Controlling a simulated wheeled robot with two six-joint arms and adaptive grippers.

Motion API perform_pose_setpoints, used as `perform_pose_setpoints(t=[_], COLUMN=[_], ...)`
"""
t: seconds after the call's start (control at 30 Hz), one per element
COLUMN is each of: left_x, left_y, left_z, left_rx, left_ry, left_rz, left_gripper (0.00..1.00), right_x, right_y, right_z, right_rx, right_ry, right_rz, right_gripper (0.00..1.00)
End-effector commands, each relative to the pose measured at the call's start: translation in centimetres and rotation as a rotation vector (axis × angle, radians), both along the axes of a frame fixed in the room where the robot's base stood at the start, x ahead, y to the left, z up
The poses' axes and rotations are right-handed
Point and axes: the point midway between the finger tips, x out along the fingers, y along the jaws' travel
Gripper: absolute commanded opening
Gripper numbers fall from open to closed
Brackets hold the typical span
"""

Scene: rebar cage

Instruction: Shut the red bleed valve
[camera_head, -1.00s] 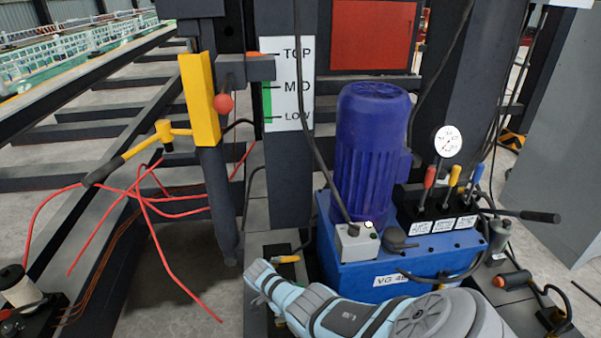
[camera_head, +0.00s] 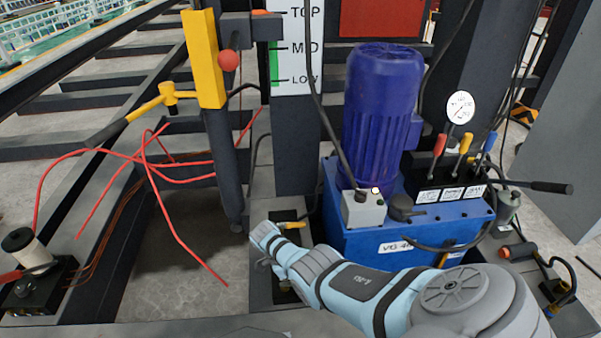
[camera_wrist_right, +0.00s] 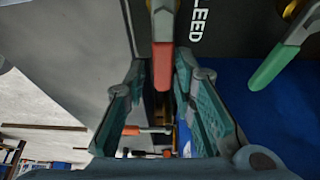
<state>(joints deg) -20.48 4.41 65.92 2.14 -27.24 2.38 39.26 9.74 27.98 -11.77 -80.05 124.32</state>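The red valve handle (camera_wrist_right: 162,66) hangs down at the top middle of the right wrist view, beside white lettering that reads "LEED" on a dark panel. My right gripper (camera_wrist_right: 160,80) is open, with one finger on each side of the red handle. I cannot tell whether either finger touches it. In the head view my right arm reaches in from the bottom right, and its fingers cannot be made out. The red valve cannot be made out there either. My left gripper is not in view.
A green handle (camera_wrist_right: 276,66) is right of the red one. The blue power unit (camera_head: 350,237) with its motor (camera_head: 381,115) stands behind my right arm. Red, yellow and blue levers (camera_head: 463,145) stand on it. A yellow lever (camera_head: 292,225) is near my wrist.

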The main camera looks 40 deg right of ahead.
Motion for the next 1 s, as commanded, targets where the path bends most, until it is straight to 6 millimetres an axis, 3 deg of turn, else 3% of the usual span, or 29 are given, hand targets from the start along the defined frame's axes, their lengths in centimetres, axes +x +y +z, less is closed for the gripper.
perform_pose_setpoints(t=[0.33, 0.47, 0.57, 0.8, 1.0], left_x=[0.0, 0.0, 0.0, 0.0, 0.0], left_y=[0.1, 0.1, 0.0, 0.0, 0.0], left_z=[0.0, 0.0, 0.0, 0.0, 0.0], left_rx=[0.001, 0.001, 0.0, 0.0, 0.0], left_ry=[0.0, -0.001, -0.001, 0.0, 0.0], left_rz=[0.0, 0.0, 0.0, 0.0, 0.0], left_gripper=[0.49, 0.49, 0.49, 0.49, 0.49], right_x=[0.2, 0.6, 0.9, 2.5, 3.0], right_y=[0.0, 0.3, 0.8, 2.9, 3.6], right_z=[0.2, 1.1, 2.8, 9.0, 11.1], right_rx=[-0.001, -0.002, -0.002, 0.0, -0.001], right_ry=[-0.004, -0.007, -0.009, -0.007, -0.004], right_rz=[0.002, 0.003, 0.002, 0.001, 0.002], right_gripper=[0.35, 0.35, 0.35, 0.35, 0.35])
